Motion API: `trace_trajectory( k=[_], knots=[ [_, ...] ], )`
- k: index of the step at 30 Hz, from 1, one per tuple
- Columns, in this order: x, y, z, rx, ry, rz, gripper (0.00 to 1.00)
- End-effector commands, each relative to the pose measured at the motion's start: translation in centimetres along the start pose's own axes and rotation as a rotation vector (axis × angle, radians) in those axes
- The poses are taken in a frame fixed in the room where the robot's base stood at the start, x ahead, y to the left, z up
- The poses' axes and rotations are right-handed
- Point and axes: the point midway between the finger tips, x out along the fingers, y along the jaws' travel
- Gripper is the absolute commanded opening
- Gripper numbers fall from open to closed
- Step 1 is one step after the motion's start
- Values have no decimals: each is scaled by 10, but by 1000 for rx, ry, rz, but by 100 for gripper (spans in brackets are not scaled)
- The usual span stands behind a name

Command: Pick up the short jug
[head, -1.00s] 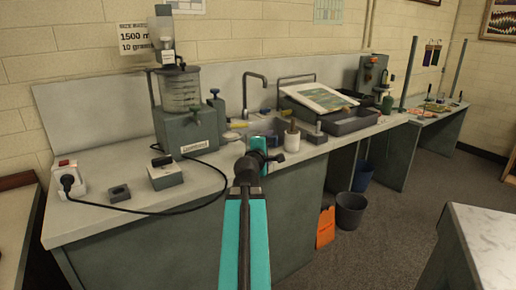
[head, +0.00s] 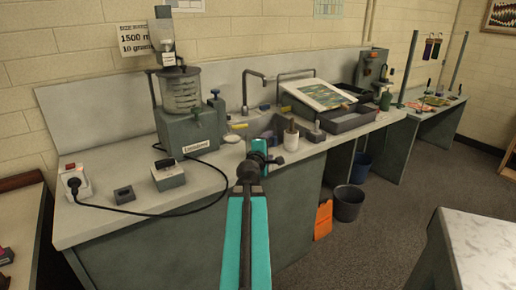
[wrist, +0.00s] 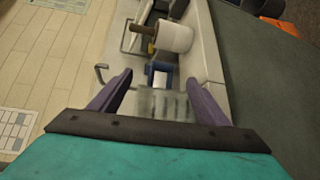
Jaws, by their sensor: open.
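My gripper (head: 262,151) reaches over the counter's front edge by the sink in the head view, with my arm hiding what lies behind it. In the wrist view its two purple fingers (wrist: 160,78) are apart. A pale, see-through vessel with light stripes (wrist: 163,104) shows between and below the fingers; it may be the short jug, but I cannot tell for sure. No contact shows. In the head view I cannot make out a short jug. A tall clear graduated jug (head: 181,92) sits on the grey mixer (head: 190,132).
A white pot (head: 291,140) with a brown-handled tool stands right of my gripper; it also shows in the wrist view (wrist: 175,36). Behind is a sink tap (head: 246,85). A dark tray (head: 345,121) stands farther right. A black cable (head: 150,212) crosses the left counter.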

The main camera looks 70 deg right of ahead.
Motion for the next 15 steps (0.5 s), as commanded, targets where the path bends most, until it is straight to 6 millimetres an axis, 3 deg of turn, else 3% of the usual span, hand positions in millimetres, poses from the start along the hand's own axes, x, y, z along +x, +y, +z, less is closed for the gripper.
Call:
trace_trajectory(
  k=[15],
  knots=[
    [2,-1,-1,-1,5,-2,70]
  ],
)
